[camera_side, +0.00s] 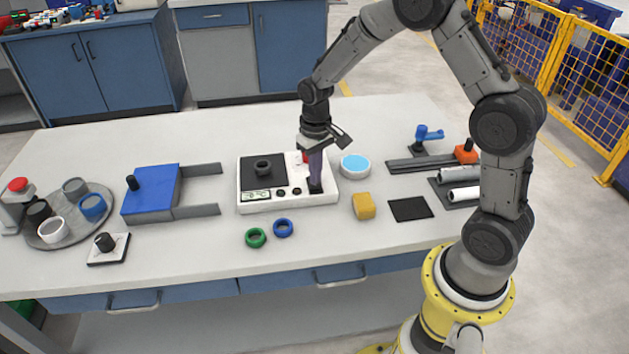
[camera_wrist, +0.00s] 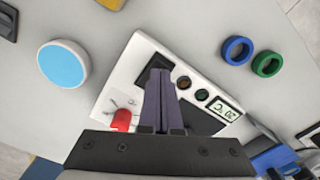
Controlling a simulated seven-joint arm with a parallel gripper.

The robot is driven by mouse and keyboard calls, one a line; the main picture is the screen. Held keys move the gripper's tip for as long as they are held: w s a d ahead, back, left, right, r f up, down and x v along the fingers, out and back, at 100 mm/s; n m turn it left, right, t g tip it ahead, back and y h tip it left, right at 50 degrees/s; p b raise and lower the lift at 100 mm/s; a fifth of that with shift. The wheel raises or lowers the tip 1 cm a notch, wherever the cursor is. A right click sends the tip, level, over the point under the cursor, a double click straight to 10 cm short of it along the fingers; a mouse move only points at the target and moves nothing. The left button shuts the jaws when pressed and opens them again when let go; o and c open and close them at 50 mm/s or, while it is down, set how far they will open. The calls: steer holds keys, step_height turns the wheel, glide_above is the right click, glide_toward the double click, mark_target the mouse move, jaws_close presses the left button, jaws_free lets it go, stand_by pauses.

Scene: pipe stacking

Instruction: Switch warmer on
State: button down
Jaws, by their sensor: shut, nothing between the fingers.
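The warmer (camera_side: 265,205) is a white box with a black plate, a small lit display (camera_side: 256,196) and round knobs (camera_side: 281,193) along its front. A black ring (camera_side: 263,168) sits on the plate. In the wrist view the display (camera_wrist: 225,110) shows upside down and seems to read about 20 °C; one knob (camera_wrist: 184,82) looks brownish and the other (camera_wrist: 201,94) greenish. My gripper (camera_side: 316,185) is shut and empty, pointing down at the right end of the warmer, over a black patch (camera_side: 317,188). I cannot tell whether the fingertips touch it. A red part (camera_wrist: 121,120) is beside the fingers.
A blue-topped round dish (camera_side: 355,165) and a yellow block (camera_side: 363,206) stand right of the warmer. Green (camera_side: 256,237) and blue (camera_side: 283,227) rings lie in front. A blue box (camera_side: 150,203) with grey rails is left. The back of the table is clear.

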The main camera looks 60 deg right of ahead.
steer(key=shift+f, duration=0.65)
steer(key=shift+r, duration=3.55)
